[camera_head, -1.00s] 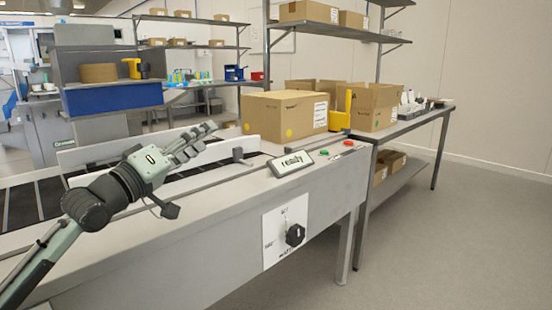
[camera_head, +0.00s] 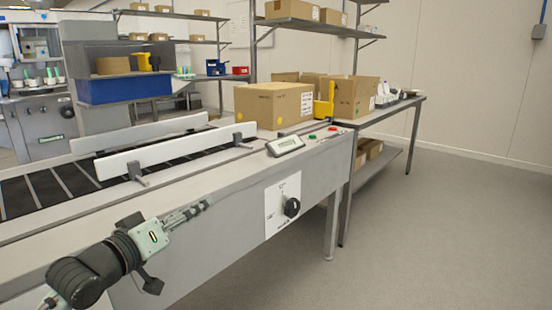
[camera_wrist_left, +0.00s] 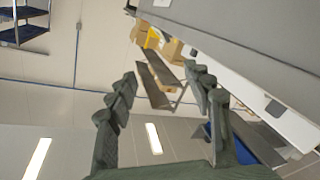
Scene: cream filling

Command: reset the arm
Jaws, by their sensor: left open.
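My left gripper (camera_head: 188,213) is in front of the side of the grey conveyor table (camera_head: 215,245) in the head view, at the lower left. Its fingers point right and slightly up. In the left wrist view its two fingers (camera_wrist_left: 160,95) are spread apart with nothing between them. My right gripper is not in view.
A conveyor belt (camera_head: 45,190) with white guide rails (camera_head: 170,152) runs along the tabletop. A display box (camera_head: 285,145) and a black knob (camera_head: 292,207) are on the machine. A cardboard box (camera_head: 272,105) stands at its far end. The floor (camera_head: 450,230) at right is clear.

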